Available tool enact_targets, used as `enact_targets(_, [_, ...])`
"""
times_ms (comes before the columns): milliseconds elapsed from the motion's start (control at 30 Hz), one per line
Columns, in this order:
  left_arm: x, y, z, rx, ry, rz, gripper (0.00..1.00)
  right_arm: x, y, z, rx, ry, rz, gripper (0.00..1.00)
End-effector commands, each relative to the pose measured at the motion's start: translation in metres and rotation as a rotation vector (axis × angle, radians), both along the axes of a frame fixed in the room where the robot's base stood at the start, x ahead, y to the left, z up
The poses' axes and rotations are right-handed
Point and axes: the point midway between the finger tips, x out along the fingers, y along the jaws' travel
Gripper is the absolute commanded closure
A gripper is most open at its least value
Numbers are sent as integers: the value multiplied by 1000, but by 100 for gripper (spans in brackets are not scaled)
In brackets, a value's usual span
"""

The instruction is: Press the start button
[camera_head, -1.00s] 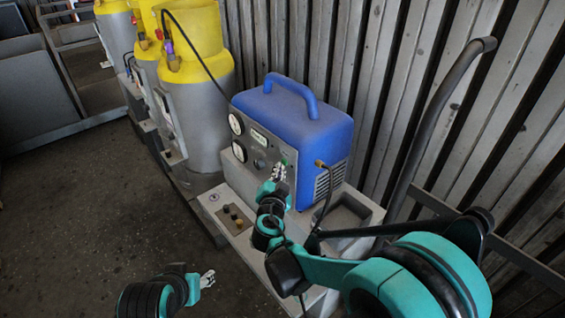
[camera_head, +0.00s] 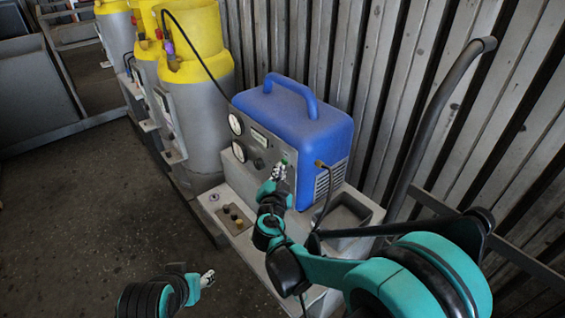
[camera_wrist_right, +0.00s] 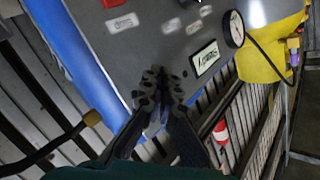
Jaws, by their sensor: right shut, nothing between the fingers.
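The blue machine (camera_head: 300,125) has a grey front panel with gauges, a small display and a small green button (camera_head: 285,158). I take the green one to be the start button; no lettering on it is readable. My right gripper (camera_head: 279,171) is shut and empty, with its fingertips at the panel just below the green button. I cannot tell whether they touch. In the right wrist view the shut fingers (camera_wrist_right: 160,84) point at the grey panel (camera_wrist_right: 150,50), and no green button shows there. My left gripper (camera_head: 208,278) is low at the left, over the floor, away from the machine.
The machine stands on a grey cart (camera_head: 240,208) with an open tray (camera_head: 347,214) and a curved handle (camera_head: 440,120). Yellow-topped grey cylinders (camera_head: 195,100) stand to the left. A black hose (camera_head: 322,205) hangs from the machine's right side. A corrugated wall is behind.

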Motion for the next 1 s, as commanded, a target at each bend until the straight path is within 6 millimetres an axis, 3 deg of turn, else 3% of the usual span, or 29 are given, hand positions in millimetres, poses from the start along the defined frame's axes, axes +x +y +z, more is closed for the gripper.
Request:
enact_targets(467, [0,0,-1,0,0,0,52,4,-7,0,0,0,-1,100])
enact_targets(1000, [0,0,-2,0,0,0,52,-1,1,0,0,0,0,100])
